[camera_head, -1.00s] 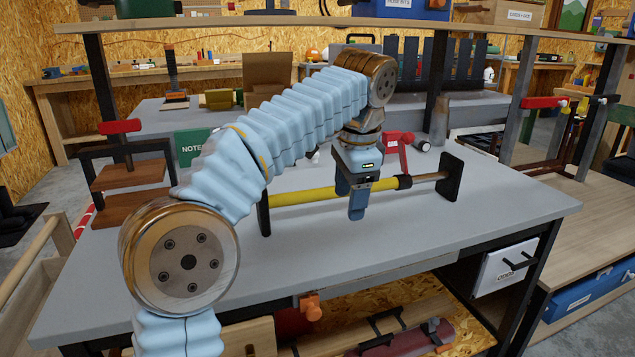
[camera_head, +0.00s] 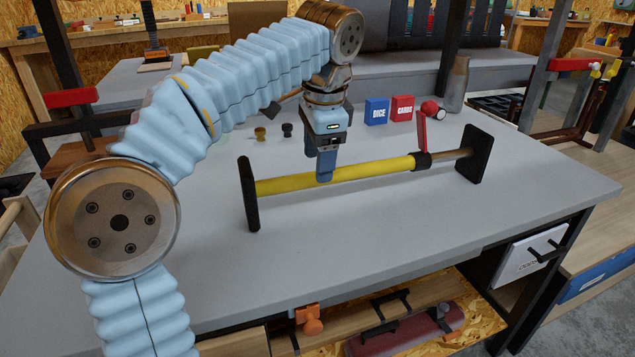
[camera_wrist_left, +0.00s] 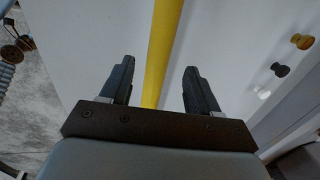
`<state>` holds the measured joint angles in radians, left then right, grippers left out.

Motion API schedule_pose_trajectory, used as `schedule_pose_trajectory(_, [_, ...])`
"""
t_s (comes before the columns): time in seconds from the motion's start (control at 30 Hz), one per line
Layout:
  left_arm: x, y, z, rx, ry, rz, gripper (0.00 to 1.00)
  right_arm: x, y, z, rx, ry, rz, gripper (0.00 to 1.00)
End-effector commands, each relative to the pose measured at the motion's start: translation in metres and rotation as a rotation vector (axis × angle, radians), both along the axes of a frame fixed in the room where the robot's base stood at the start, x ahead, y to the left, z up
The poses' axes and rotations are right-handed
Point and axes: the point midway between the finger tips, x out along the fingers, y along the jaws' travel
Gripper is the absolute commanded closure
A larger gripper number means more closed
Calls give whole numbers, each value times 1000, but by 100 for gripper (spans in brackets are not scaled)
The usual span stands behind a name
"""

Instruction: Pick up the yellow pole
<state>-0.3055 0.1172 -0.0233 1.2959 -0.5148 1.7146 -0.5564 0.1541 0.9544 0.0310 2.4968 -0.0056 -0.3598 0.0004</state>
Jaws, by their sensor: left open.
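The yellow pole (camera_head: 375,169) is the long yellow part of a bar clamp lying across the grey bench, with black end plates and a red handle (camera_head: 422,132) toward its right end. My left gripper (camera_head: 326,170) points down at the middle of the yellow part, its fingers overlapping the pole in the head view. In the left wrist view the pole (camera_wrist_left: 162,50) runs between the two spread, open fingers (camera_wrist_left: 157,78), with a gap on each side; it lies nearer the middle than either finger. My right gripper is not in view.
Behind the pole stand a blue dice box (camera_head: 377,112), a red cards box (camera_head: 402,108), a grey bottle (camera_head: 455,85) and two small knobs (camera_head: 287,130). A red-handled clamp (camera_head: 72,97) is at the left. The bench front is clear.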

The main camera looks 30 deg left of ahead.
Motion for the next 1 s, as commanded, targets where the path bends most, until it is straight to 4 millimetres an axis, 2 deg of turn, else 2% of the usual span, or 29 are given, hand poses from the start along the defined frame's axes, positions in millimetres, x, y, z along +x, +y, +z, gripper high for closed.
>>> schedule_pose_trajectory(0.17, [0,2,-16,1,1,0,39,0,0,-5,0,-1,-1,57])
schedule_pose_trajectory(0.4, [3,7,-52,1,1,-1,39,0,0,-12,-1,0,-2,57])
schedule_pose_trajectory(0.7, [4,8,-56,0,-1,-1,40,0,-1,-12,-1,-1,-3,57])
schedule_pose_trajectory(1.0, [4,8,-56,0,-1,-1,86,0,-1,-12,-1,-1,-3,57])
